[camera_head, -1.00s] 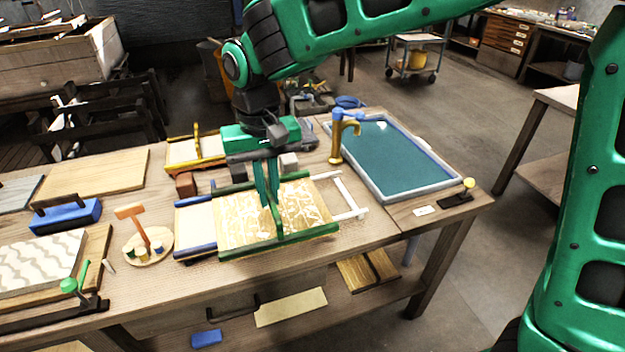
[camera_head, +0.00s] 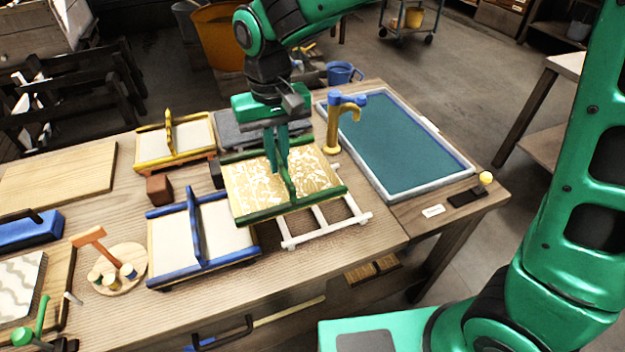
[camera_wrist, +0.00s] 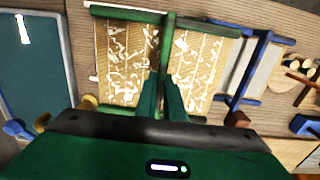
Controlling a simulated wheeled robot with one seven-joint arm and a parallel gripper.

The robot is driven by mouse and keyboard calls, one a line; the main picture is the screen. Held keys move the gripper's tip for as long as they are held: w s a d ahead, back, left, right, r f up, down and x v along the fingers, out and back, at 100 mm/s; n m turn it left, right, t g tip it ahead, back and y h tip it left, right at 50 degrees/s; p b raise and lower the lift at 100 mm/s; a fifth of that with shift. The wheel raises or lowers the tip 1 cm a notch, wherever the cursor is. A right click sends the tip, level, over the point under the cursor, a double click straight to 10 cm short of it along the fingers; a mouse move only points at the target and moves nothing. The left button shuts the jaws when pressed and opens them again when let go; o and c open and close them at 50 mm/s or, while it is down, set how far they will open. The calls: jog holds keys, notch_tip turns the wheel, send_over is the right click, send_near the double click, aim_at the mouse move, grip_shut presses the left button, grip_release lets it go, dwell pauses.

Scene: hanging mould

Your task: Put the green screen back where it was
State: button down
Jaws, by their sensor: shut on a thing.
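The green screen (camera_head: 245,185) has green side rails, a green middle bar and a yellowish panel with white patterning. My gripper (camera_head: 277,168) is shut on its middle bar from above. In the wrist view the screen (camera_wrist: 120,65) lies across the middle, with my gripper's fingers (camera_wrist: 163,95) at its bar. The screen is over a white rack (camera_head: 325,225), whose front and right bars show; the rest is hidden. I cannot tell whether the screen touches the rack. The blue screen (camera_head: 225,238) lies just left of it, and the yellow screen (camera_head: 188,148) is behind left.
A grey-rimmed basin (camera_head: 400,195) with teal contents is at right, with a brass tap (camera_head: 335,132) beside it. A brown block (camera_head: 160,189) sits behind the blue screen. A round stand (camera_head: 122,285) and blue tool (camera_head: 25,230) are at left.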

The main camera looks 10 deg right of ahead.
aim_at(314, 172)
jog(key=d+f, duration=0.1)
jog(key=d, duration=0.1)
jog(key=d+f, duration=0.2)
jog(key=d, duration=0.1)
jog(key=w+d+f, duration=0.1)
jog(key=d, duration=0.1)
jog(key=shift+d+f, duration=0.2)
jog(key=shift+f, duration=2)
jog(key=shift+f, duration=0.1)
jog(key=c, duration=1.9)
grip_release()
jog(key=shift+o, duration=0.2)
notch_tip(314, 172, up, 12)
jog(key=shift+r, duration=0.15)
